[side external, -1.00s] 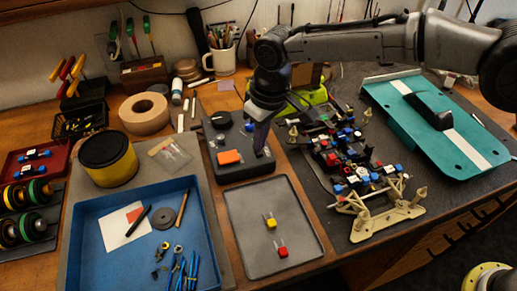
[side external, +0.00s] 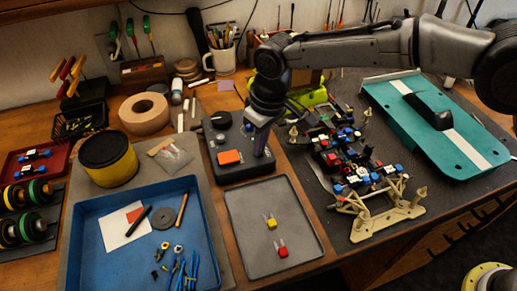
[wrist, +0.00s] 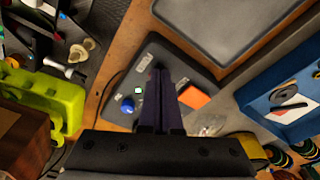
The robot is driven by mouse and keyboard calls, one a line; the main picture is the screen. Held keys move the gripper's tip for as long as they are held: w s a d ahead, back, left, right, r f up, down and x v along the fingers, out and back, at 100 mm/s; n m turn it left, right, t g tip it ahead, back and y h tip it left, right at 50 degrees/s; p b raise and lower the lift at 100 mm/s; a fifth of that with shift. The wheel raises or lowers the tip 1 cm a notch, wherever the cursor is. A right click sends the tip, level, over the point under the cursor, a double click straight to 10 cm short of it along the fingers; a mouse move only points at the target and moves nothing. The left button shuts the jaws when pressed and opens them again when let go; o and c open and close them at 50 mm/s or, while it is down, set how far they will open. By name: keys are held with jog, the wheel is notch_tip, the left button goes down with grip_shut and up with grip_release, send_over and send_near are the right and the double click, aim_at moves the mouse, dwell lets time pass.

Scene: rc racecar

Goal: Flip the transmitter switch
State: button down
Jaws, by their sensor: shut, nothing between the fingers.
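The transmitter (side external: 240,170) is a dark box with an orange rectangle (side external: 229,157) and a black knob (side external: 221,119) on its top. In the wrist view, the transmitter (wrist: 172,52) shows the orange rectangle (wrist: 193,97), a blue round part (wrist: 128,104) and a small pale square (wrist: 138,90). My gripper (side external: 259,154) is shut and empty, pointing down at the transmitter's right part. In the wrist view, my gripper (wrist: 159,68) covers the middle of the transmitter. I cannot make out the switch, nor tell whether the fingertips touch the top.
A grey tray (side external: 240,225) lies in front of the transmitter. The car chassis (side external: 345,165) stands to the right on a dark mat, with a teal body shell (side external: 440,140) beyond. A blue tray (side external: 90,250) is at front left. A green object (side external: 312,95) sits behind my gripper.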

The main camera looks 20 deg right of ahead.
jog(key=shift+r, duration=3.4)
